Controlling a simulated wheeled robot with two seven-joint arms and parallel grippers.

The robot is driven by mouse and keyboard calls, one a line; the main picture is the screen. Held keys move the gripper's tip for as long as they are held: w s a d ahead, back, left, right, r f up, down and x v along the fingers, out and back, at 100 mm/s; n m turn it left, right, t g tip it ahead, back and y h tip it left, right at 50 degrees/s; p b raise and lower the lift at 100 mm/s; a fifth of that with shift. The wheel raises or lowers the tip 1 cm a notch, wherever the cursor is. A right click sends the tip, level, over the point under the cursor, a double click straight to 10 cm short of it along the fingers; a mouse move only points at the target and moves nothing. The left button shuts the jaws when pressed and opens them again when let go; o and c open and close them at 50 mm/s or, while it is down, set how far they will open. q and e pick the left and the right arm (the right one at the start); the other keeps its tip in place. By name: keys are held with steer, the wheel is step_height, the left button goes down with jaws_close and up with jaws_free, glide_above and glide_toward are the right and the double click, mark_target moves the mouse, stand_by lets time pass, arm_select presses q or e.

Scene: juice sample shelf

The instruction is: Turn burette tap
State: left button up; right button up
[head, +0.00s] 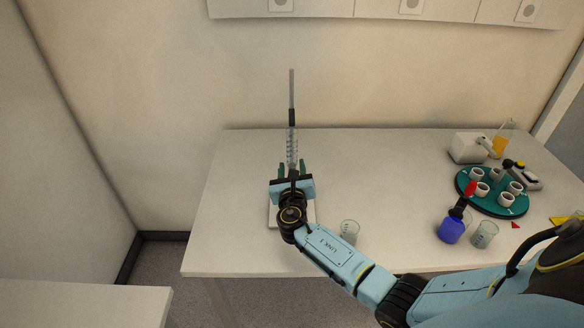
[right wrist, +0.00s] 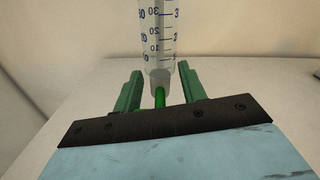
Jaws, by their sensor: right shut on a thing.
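The burette (head: 291,145) is a clear graduated tube that stands upright on its stand at the left part of the table. The stand's white base (head: 311,215) and thin rod (head: 292,90) show around my arm. In the right wrist view the lower end of the burette (right wrist: 157,40) comes down between the two green fingers. My right gripper (right wrist: 158,92) is shut on the green burette tap (right wrist: 159,97) just under the tube. The tap is mostly hidden in the head view. My left gripper is not in view.
A glass beaker (head: 349,232) stands right of the stand, close to my right forearm. At the right are a blue bottle (head: 451,230), another beaker (head: 485,235), a green round tray (head: 470,204) with several cups, and a white device (head: 466,148). The table's middle is clear.

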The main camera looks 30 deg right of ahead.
steer(key=o, duration=1)
steer(key=shift+c, duration=0.2)
steer(key=shift+s, duration=0.1)
steer(key=v, duration=1.3)
steer(key=shift+s, duration=0.15)
